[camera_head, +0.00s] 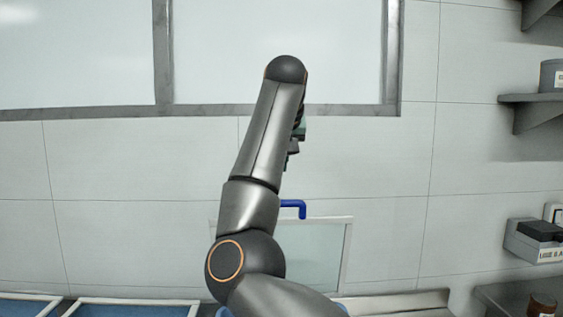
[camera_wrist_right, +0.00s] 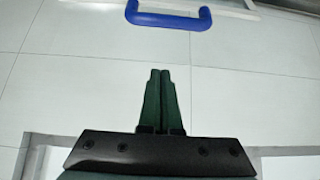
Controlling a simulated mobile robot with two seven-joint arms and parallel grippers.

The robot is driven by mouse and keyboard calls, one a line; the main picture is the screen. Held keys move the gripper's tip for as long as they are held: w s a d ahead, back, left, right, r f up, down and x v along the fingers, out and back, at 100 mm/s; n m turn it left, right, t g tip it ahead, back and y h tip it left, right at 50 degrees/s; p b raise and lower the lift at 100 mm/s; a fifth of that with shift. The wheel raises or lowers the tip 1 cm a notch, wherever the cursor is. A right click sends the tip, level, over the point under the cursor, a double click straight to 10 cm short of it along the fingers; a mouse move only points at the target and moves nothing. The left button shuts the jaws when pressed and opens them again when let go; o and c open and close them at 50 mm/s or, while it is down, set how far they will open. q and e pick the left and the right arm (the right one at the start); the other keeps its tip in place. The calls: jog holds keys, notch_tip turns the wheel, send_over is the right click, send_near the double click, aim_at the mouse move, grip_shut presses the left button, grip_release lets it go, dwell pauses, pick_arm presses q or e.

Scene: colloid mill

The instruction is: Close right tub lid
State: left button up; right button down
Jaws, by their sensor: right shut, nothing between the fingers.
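The right tub lid (camera_head: 312,255) stands raised near the wall in the head view, a clear panel with a pale frame, partly hidden behind my arm. Its blue handle (camera_head: 294,206) sticks up at the top edge. The handle also shows at the top of the right wrist view (camera_wrist_right: 168,21), ahead of and apart from my fingers. My right gripper (camera_wrist_right: 160,72) is shut and empty, its two green fingers together. In the head view it is mostly hidden behind my arm, above the handle. My left gripper is not in view.
Blue-bottomed trays or tubs with pale rims (camera_head: 135,301) lie at the bottom left. Shelves (camera_head: 535,98) with containers stick out at the right, with a labelled box (camera_head: 535,243) lower down. A tiled wall and a framed window (camera_head: 280,50) stand behind.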

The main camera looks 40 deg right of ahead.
jog(key=f, duration=0.2)
jog(key=w+f, duration=0.1)
jog(key=f, duration=0.1)
jog(key=d+f+p, duration=0.1)
jog(key=f, duration=0.1)
jog(key=shift+w+d+f, duration=0.1)
jog(key=shift+w, duration=0.2)
jog(key=shift+s+a+f, duration=0.3)
jog(key=shift+s, duration=0.15)
